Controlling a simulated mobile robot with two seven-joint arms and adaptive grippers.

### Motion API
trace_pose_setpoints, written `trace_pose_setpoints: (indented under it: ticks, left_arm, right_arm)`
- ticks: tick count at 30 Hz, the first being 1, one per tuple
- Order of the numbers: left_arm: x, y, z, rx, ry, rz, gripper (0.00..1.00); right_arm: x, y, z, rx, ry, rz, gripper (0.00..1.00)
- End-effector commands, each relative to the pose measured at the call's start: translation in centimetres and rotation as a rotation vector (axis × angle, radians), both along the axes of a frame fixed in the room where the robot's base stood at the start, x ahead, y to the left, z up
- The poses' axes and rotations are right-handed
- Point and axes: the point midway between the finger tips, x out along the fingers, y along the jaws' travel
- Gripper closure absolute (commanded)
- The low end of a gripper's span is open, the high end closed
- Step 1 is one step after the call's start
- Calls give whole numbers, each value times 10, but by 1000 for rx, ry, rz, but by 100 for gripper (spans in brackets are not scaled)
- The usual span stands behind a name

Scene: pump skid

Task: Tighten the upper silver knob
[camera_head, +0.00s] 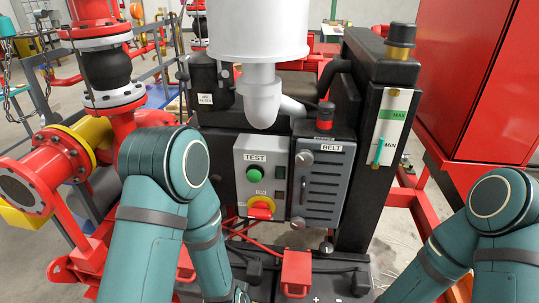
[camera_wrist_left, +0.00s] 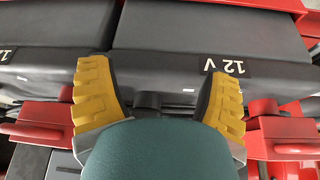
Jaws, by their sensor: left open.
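The upper silver knob (camera_head: 304,158) is at the top left corner of the grey BELT panel (camera_head: 320,185) in the head view. A lower silver knob (camera_head: 297,222) is at the panel's bottom left corner. My left gripper (camera_wrist_left: 157,98) shows in the left wrist view, its two yellow-padded fingers wide apart with nothing held. It is over black boxes marked 12 V (camera_wrist_left: 205,40), away from the knob. The knob is not seen in the left wrist view. My right arm shows at the head view's right edge, but its gripper is out of frame.
Left of the panel is a grey TEST box (camera_head: 258,170) with a green button and a red-yellow switch (camera_head: 261,207). A white cylinder (camera_head: 260,30) hangs above. A black column with a MAX/MIN gauge (camera_head: 392,125) stands right. Red bars flank the boxes below.

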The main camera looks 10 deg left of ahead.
Motion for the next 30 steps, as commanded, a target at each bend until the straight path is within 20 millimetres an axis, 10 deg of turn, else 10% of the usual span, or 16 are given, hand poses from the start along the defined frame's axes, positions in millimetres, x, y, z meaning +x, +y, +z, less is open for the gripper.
trace_pose_setpoints:
  ticks: [15,24,30]
  left_arm:
    - [86,-63,174,336,-622,-260,22]
    - [82,-110,301,486,-985,-302,22]
    - [70,-124,344,531,-1102,-292,22]
  right_arm:
    - [0,-1,0,-1,0,-2,100]
    - [0,-1,0,-1,0,-3,100]
    - [0,-1,0,-1,0,-3,100]
